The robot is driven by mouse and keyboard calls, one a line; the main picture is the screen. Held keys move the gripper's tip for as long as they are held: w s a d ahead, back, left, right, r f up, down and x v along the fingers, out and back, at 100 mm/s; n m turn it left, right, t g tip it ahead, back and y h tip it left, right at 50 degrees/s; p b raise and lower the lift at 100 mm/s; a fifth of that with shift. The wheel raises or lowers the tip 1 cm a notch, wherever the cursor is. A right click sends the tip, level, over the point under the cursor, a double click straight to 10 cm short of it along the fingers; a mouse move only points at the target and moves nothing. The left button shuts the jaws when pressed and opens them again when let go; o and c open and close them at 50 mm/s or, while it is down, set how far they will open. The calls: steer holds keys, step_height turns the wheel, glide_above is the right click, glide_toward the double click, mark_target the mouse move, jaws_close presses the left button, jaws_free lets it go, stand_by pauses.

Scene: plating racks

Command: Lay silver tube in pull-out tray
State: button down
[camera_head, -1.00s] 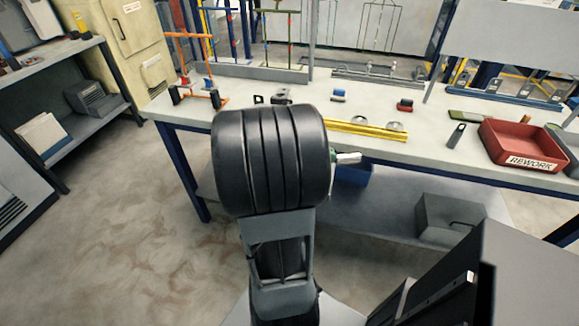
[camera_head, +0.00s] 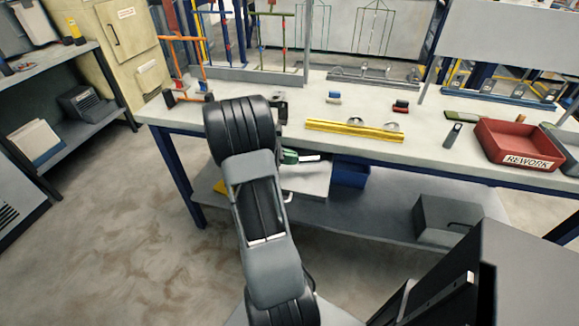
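A pale pull-out tray (camera_head: 308,182) shows under the bench top, left of a blue bin; my arm covers its left part. My gripper (camera_head: 308,157) is mostly hidden behind my arm. Only a green part and a short pale, silvery piece show, just above the tray in the picture. I cannot tell if that piece is a finger or the end of the silver tube, nor if the gripper touches the tray. Silvery bars (camera_head: 375,78) lie at the back of the bench; I cannot tell if one is the tube.
The bench (camera_head: 400,150) holds a yellow bar (camera_head: 355,130), a red REWORK bin (camera_head: 518,147), small blocks and an orange stand (camera_head: 183,65). The blue bin (camera_head: 350,172) and a grey box (camera_head: 440,218) are below. The floor at left is clear.

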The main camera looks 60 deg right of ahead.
mark_target(290, 173)
steer(key=shift+w+f, duration=0.2)
steer(key=shift+f, duration=1.55)
steer(key=shift+f, duration=0.15)
